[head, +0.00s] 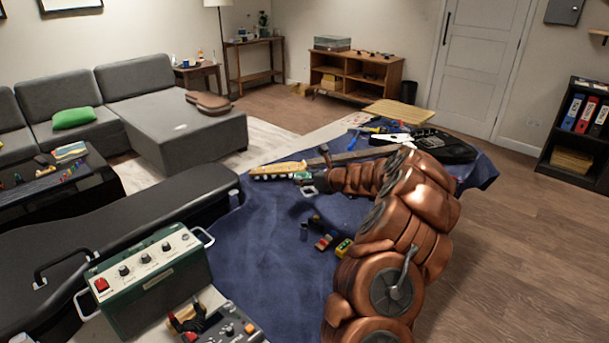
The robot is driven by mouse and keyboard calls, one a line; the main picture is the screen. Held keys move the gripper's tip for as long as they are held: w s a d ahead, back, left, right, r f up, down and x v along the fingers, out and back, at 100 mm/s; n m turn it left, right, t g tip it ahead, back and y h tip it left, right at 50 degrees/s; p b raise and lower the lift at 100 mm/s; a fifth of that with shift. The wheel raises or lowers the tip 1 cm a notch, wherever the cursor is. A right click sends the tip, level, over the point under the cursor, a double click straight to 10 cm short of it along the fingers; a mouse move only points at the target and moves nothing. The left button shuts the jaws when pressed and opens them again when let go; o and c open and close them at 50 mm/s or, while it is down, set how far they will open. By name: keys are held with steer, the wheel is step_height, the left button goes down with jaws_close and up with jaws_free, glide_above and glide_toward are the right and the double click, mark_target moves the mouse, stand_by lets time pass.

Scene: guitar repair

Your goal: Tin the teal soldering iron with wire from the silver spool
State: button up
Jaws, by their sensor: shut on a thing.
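My gripper (307,183) is at the end of my copper-coloured arm, low over the blue cloth and beside the guitar's headstock (277,172). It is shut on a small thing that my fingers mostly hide. A small teal patch (302,176) shows at the fingertips; I cannot tell whether it is the soldering iron's handle. A small pale silver shape (309,190) shows just below it, too small to tell as a spool or a finger. No solder wire or iron tip can be made out.
The blue cloth (270,235) covers the worktable. Small dark, red and yellow items (328,240) lie on it. A green control box (150,280) and a grey device (225,325) stand at the front left. A black guitar case (120,215) lies left.

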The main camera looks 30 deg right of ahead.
steer(key=shift+s+d+f+b, duration=0.15)
steer(key=shift+d+f+b, duration=0.1)
steer(key=shift+f+b, duration=0.2)
steer(key=shift+s+d+f+b, duration=0.1)
steer(key=shift+d+f+b, duration=0.1)
steer(key=shift+f+b, duration=0.2)
step_height(320, 180, down, 4)
steer(key=b, duration=0.4)
steer(key=shift+f, duration=0.1)
steer(key=shift+s+r+p, duration=0.1)
steer(key=shift+r+p, duration=0.1)
steer(key=shift+p, duration=0.5)
steer(key=shift+f, duration=0.65)
stand_by(3.8)
steer(key=shift+r+p, duration=3.15)
steer(key=shift+r, duration=0.4)
